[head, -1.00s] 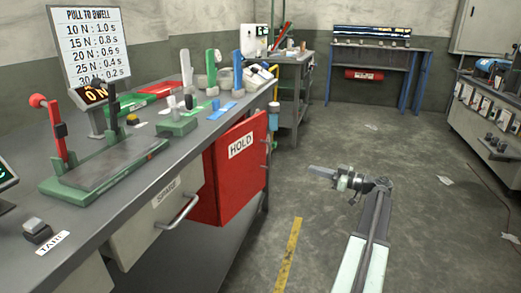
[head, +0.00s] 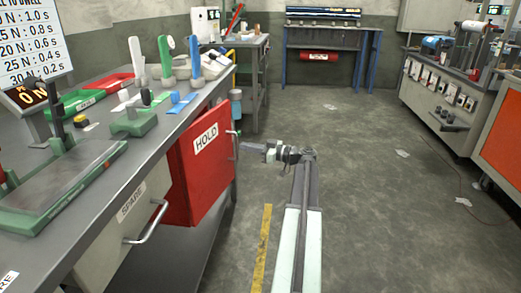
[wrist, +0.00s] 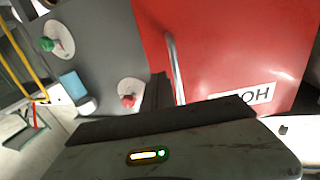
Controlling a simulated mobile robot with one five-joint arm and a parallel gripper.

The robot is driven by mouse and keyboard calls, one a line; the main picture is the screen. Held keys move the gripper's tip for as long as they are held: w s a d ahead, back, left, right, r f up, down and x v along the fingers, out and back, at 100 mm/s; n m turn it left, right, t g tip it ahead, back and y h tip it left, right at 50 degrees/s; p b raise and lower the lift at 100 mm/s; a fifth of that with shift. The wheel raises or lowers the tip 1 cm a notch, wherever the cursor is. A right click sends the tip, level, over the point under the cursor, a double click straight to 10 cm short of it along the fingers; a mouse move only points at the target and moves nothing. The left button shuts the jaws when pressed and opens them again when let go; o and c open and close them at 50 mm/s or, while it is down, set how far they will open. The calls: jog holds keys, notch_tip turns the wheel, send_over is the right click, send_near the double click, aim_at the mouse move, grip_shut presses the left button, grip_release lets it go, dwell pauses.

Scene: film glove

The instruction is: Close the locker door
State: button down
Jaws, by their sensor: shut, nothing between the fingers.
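The red locker door (head: 203,165), labelled HOLD, is at the front of the workbench in the head view. It seems to stand out from the bench front at an angle; how far it is open is hard to tell. Its pale bar handle (head: 238,133) is near its right edge. My gripper (head: 245,147) is shut and empty, just right of the door's handle edge. In the wrist view the red door (wrist: 225,50) fills the upper right, with its handle (wrist: 175,68) close to my dark gripper (wrist: 160,92). I cannot tell whether they touch.
The workbench (head: 105,195) runs along the left, with a SPARE drawer (head: 133,215) and its protruding handle. Clear floor (head: 350,160) lies right of my arm. A blue-legged table (head: 330,45) stands at the back and a bench (head: 445,110) at the right.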

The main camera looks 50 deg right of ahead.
aim_at(230, 144)
jog(key=x, duration=0.4)
jog(key=shift+w, duration=0.2)
